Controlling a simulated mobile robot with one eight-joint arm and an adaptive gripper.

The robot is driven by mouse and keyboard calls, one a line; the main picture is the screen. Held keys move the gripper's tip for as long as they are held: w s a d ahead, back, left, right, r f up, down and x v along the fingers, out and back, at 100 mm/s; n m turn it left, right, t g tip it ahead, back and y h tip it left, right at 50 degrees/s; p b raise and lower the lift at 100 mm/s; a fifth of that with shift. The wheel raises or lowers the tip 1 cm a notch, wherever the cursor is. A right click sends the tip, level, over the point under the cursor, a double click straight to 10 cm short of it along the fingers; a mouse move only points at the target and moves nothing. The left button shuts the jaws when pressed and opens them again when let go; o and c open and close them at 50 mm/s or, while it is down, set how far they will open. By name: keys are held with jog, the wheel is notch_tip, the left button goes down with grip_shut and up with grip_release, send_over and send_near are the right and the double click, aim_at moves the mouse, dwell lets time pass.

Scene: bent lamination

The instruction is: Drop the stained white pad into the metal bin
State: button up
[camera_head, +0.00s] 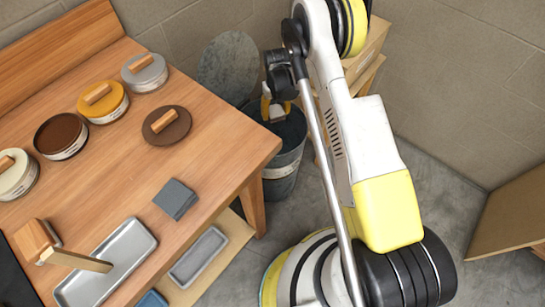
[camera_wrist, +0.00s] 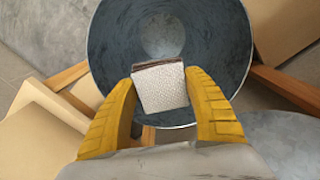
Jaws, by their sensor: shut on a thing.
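The white pad (camera_wrist: 162,92) has a textured face and a dark brown edge along its far side. My gripper (camera_wrist: 160,84) is shut on it, with one yellow finger on each side. In the wrist view the pad is in front of the open mouth of the metal bin (camera_wrist: 225,30), overlapping the near part of its opening. In the head view the grey bin (camera_head: 283,178) stands on the floor beyond the table corner. My gripper (camera_head: 268,108) shows there over the bin's mouth, partly hidden by my arm. The pad cannot be made out clearly in that view.
A round grey metal lid (camera_head: 228,65) stands behind the bin. The wooden table (camera_head: 215,140) holds several round tins, a loose brown lid (camera_head: 167,125), a dark grey block (camera_head: 175,199), a metal tray (camera_head: 135,235) and a brush (camera_head: 75,260). A wooden stand is close behind my arm.

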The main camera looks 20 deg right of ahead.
notch_tip(320, 180, down, 5)
jog(key=shift+f+b, duration=0.2)
jog(key=shift+b, duration=0.95)
jog(key=o, duration=1.2)
notch_tip(320, 180, up, 12)
